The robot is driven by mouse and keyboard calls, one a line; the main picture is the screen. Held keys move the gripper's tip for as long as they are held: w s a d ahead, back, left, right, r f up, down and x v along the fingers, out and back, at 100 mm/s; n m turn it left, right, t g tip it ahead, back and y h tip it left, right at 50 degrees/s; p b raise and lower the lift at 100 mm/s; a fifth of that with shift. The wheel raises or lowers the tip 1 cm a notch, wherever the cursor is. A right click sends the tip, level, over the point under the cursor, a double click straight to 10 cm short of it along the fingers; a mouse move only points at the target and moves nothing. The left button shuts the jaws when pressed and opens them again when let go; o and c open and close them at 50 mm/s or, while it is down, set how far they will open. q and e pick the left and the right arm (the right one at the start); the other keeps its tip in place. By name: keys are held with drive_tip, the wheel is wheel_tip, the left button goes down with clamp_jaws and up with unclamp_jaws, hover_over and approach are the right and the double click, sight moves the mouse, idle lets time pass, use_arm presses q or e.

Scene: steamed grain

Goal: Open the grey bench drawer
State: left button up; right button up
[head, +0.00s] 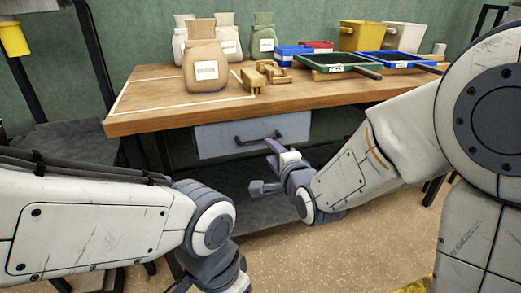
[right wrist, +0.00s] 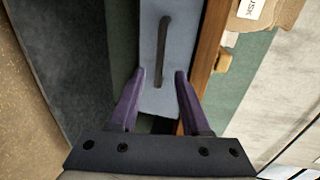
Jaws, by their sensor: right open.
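The grey bench drawer (head: 225,139) sits under the wooden benchtop and looks shut. Its dark bar handle (head: 257,139) runs across its front. The right wrist view shows the drawer front (right wrist: 148,95) and the handle (right wrist: 163,50) running lengthwise, beyond the fingertips. My right gripper (head: 273,150) is in front of the drawer's lower right part, with purple fingers. In the wrist view the right gripper (right wrist: 160,73) is open, with nothing between its fingers, apart from the handle and roughly in line with it. My left arm shows at lower left; its fingers are out of frame.
The wooden bench (head: 150,119) overhangs the drawer. A dark lower shelf (head: 235,185) lies beneath the drawer.

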sight(260, 142)
drive_tip(key=b+x, duration=0.2)
drive_tip(key=x, duration=0.7)
drive_tip(key=shift+w, duration=0.15)
drive_tip(key=shift+c, duration=0.4)
clamp_jaws()
idle(0.7)
